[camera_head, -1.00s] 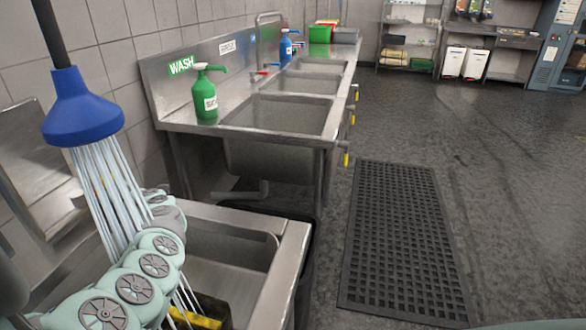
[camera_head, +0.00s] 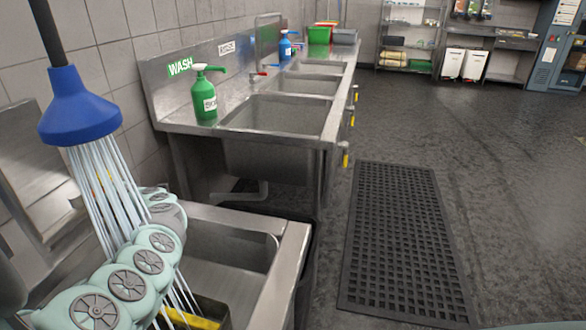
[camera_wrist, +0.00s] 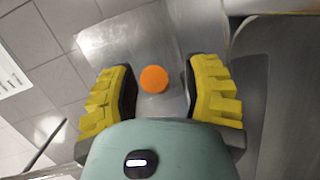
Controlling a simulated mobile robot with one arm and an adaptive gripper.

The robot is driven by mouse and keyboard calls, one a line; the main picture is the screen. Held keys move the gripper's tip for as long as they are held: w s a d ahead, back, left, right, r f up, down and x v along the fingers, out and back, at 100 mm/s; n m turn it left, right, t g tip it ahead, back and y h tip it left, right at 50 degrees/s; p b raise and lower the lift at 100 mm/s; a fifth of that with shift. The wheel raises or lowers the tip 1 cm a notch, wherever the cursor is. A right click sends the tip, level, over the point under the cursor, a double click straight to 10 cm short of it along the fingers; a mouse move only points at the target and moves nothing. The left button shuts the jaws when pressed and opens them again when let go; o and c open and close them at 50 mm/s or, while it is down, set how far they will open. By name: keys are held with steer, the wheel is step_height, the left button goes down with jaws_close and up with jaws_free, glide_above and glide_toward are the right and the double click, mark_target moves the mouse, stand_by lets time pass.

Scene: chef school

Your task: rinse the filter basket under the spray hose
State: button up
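The blue spray head (camera_head: 80,108) hangs at the left in the head view, with water streaming down from it. A dark open box with a yellow piece (camera_head: 212,312) sits low in the steel sink below the spray, partly cut off by the frame. I cannot tell if this is the filter basket. My teal arm crosses in front of the sink. My gripper (camera_wrist: 160,82) shows two yellow fingers spread apart in the wrist view. An orange disc (camera_wrist: 154,79) appears between them against a steel surface; nothing is visibly gripped.
The near sink's steel rim (camera_head: 285,262) is to the right of my arm. Beyond it stand a multi-basin wash sink (camera_head: 190,128) and a green soap bottle (camera_head: 203,98). A black rubber mat (camera_head: 405,240) lies on the floor, with open floor to the right.

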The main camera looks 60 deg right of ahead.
steer(key=shift+s, duration=0.1)
steer(key=s+d+r, duration=0.1)
steer(key=s, duration=1)
steer(key=shift+s+d+r, duration=0.35)
steer(key=shift+r, duration=0.05)
steer(key=shift+a, duration=0.1)
stand_by(0.3)
